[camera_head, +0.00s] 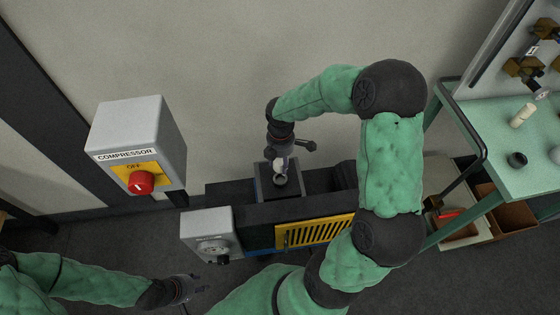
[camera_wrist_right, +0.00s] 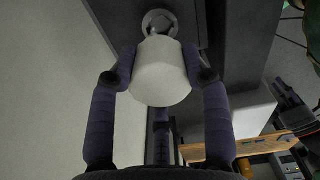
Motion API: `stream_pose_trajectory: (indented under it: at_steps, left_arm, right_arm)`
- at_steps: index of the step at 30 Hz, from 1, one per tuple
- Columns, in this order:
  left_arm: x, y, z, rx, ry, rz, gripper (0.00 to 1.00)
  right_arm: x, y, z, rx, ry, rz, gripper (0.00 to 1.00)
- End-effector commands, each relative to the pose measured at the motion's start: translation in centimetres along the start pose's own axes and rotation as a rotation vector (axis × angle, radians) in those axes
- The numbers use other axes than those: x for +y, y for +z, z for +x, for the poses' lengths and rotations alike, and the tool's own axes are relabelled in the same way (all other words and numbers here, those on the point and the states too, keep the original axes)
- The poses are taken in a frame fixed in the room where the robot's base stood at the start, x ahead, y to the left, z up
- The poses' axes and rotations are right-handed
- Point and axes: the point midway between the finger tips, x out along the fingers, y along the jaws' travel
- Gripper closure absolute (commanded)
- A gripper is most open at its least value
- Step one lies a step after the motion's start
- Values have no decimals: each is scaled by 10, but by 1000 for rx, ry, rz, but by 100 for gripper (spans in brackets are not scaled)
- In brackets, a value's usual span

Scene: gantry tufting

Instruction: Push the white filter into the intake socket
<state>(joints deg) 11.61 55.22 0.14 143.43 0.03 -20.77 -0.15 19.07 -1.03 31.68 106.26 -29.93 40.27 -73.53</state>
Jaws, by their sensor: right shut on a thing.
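The white filter (camera_wrist_right: 162,72) is a short, pale cylinder held between the fingers of my right gripper (camera_wrist_right: 160,78). In the head view, my right gripper (camera_head: 279,158) hangs over the block with the intake socket, and a small part of the filter (camera_head: 281,167) shows below it. The intake socket (camera_head: 281,180) is a dark round ring on top of the block. In the wrist view, a grey metal ring (camera_wrist_right: 158,20) shows just beyond the filter. I cannot tell whether filter and socket touch. My left gripper (camera_head: 189,290) is low at the left, empty, with its fingers apart.
A grey compressor switch box (camera_head: 138,140) with a red knob stands at the left. A smaller grey box with a dial (camera_head: 209,236) and a yellow grille (camera_head: 315,231) are in front of the socket. A green bench (camera_head: 510,150) with small parts is at the right.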

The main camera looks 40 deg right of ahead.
Motion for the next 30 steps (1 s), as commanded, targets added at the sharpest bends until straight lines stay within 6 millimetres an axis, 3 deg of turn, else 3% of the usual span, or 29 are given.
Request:
stream_pose_trajectory:
  at_steps: [25,30]
  left_arm:
    - [-16,-2,45,0,0,0,60]
    - [-15,-2,42,0,0,0,60]
  right_arm:
    - [0,0,52,0,0,2,91]
    - [0,0,49,0,1,2,91]
